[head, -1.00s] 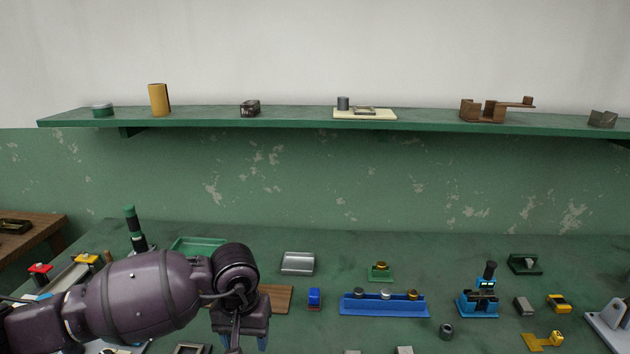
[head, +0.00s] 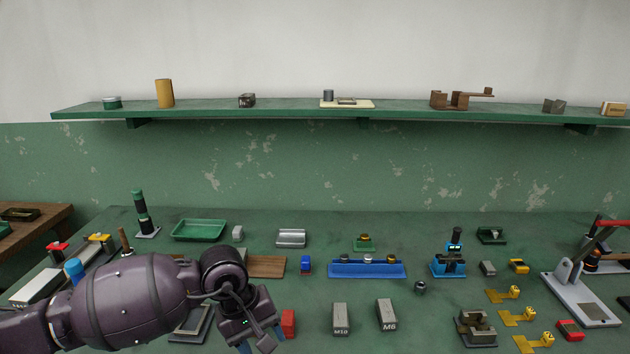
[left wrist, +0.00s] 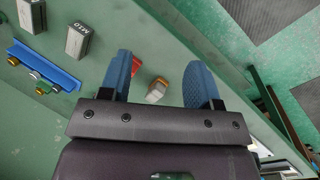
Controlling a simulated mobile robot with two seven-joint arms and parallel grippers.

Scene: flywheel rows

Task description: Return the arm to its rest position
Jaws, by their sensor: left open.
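My left arm reaches in from the left in the head view. Its gripper (head: 262,345) is low in the picture, just left of a red block (head: 288,323), above the green bench (head: 375,230). In the left wrist view the gripper (left wrist: 163,76) has its two blue fingers spread wide, with nothing held between them. Beyond the fingers lie a red piece (left wrist: 137,65) and a small tan-and-white piece (left wrist: 156,91) on the bench. My right gripper is in neither view.
Grey blocks marked M10 (head: 340,318) and M6 (head: 387,315) stand right of the gripper. A blue rail (head: 366,270) with knobs lies behind them. A wooden board (head: 268,267) and grey frame (head: 188,325) are near the arm. A shelf (head: 300,111) runs along the wall.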

